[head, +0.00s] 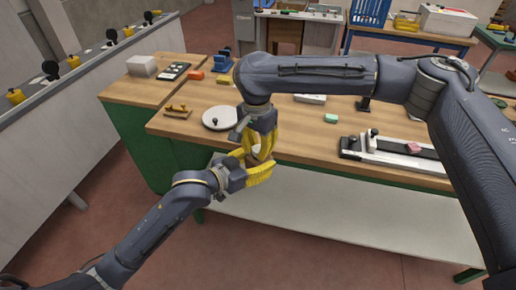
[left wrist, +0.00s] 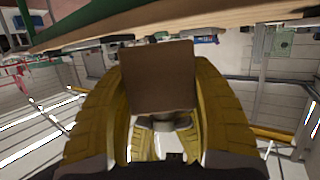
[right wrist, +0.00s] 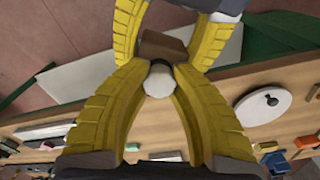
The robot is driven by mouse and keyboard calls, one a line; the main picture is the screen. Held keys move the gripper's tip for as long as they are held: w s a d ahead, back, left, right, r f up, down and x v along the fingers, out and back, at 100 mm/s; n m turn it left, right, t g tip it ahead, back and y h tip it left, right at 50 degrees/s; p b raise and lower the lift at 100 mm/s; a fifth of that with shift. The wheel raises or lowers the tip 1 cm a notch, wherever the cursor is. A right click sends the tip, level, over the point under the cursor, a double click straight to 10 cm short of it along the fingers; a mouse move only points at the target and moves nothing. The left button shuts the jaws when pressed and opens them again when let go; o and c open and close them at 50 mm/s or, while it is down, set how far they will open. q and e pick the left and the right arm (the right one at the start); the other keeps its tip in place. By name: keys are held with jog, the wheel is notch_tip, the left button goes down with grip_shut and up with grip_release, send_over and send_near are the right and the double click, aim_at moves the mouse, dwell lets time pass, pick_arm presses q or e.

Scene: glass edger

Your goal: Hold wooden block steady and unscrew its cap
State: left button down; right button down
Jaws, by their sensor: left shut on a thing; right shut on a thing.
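The wooden block (left wrist: 158,80) is brown and square-faced in the left wrist view. My left gripper (left wrist: 158,70) is shut on it, with a yellow finger on each side. In the right wrist view the block (right wrist: 160,46) shows between the left gripper's fingers. A pale round cap (right wrist: 158,80) sits at the block's near end. My right gripper (right wrist: 158,75) is shut on the cap, its yellow fingertips around it. In the head view both grippers meet in front of the bench edge, left gripper (head: 258,172) below right gripper (head: 262,148). The block is mostly hidden there.
The wooden bench (head: 300,135) holds a round white plate (head: 220,120) with a black knob, a green block (head: 331,118) and a long rail fixture (head: 395,155). A pale lower shelf (head: 330,215) runs under the bench. Floor in front is clear.

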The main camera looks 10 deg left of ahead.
jog(key=shift+s+a+r, duration=0.1)
jog(key=shift+a, duration=0.15)
